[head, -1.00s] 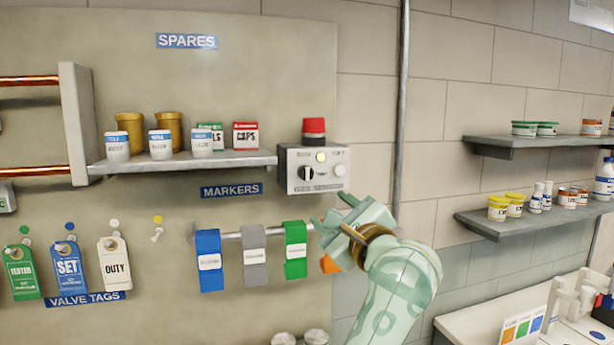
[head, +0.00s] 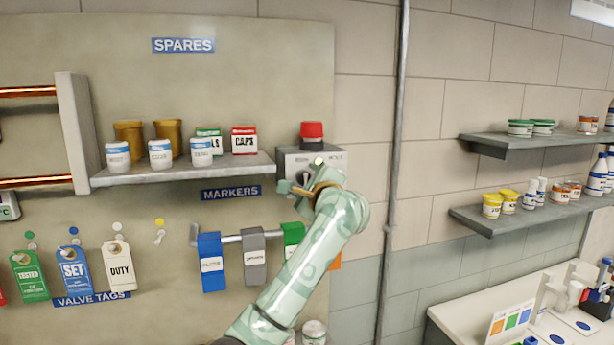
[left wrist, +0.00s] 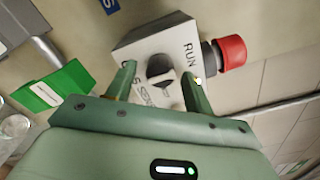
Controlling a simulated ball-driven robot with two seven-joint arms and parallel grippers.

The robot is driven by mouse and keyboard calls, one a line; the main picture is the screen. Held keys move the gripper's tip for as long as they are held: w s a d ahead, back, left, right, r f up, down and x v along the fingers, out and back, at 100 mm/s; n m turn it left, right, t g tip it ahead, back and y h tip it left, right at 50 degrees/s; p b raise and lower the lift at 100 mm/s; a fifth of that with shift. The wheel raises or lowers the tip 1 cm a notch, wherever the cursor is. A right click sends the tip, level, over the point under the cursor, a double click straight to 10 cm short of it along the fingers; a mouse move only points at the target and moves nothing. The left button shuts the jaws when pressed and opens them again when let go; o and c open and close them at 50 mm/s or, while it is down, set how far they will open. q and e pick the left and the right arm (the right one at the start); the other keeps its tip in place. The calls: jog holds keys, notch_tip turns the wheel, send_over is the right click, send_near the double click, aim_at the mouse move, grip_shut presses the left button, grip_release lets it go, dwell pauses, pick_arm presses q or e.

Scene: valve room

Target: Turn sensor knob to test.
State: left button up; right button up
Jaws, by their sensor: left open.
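The sensor box (head: 292,160) is a pale grey box on the wall panel with a red mushroom button (head: 312,131) on top. In the left wrist view the box (left wrist: 150,42) shows a black knob (left wrist: 159,66) on its face and the word RUN. The rest of the lettering is partly hidden. My left gripper (head: 303,183) is in front of the box and covers much of its face. In the left wrist view its open fingers (left wrist: 158,74) stand either side of the knob; I cannot tell whether they touch it. My right gripper is not in view.
A shelf of spares (head: 180,173) ends just left of the box. Below hang blue, grey and green markers (head: 211,262) on a rail, close to my arm. A vertical pipe (head: 398,140) and two wall shelves (head: 510,144) are to the right.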

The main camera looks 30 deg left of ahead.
pick_arm(q)
jog(key=shift+w+a, duration=0.1)
jog(key=shift+a, duration=0.1)
jog(key=shift+c, duration=0.3)
jog(key=c, duration=0.9)
